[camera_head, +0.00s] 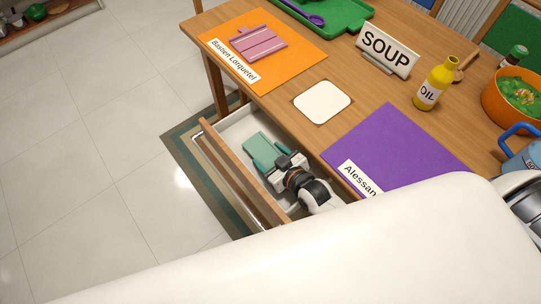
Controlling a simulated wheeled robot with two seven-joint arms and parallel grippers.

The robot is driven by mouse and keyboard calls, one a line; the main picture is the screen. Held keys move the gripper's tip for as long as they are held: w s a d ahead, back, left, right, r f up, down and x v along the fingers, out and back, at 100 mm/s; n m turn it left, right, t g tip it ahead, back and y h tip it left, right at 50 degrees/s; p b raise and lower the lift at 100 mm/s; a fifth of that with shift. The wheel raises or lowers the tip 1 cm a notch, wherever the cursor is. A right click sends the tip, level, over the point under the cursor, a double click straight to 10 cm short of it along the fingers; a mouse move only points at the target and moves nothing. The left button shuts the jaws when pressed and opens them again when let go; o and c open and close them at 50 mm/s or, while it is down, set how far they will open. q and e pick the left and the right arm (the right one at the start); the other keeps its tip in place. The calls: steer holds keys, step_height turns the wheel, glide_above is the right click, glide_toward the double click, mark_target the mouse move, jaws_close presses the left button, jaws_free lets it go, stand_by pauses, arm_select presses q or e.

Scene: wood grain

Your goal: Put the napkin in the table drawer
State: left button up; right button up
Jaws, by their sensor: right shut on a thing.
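The table drawer (222,166) is pulled open at the table's left side, with a wooden front and a pale interior. A light green napkin (257,146) is inside the drawer's outline, toward its far end. My right gripper (272,154) reaches into the open drawer and is shut on the napkin, its teal fingers at the napkin's near edge. I cannot tell whether the napkin touches the drawer floor. My left gripper is not in view.
An orange placemat (220,40) carries a pink striped item (259,43). A white square (322,102) and a purple placemat (390,145) lie nearer the drawer. A SOUP sign (386,50), oil bottle (435,84) and orange pot (497,107) stand right. Floor left of the drawer is clear.

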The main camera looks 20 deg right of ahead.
steer(key=shift+f, duration=0.15)
steer(key=o, duration=1.3)
steer(key=shift+s+r, duration=0.2)
steer(key=shift+r, duration=0.05)
steer(key=p+v, duration=0.1)
steer(key=v, duration=1)
steer(key=shift+s+d+r, duration=0.15)
steer(key=shift+s, duration=0.1)
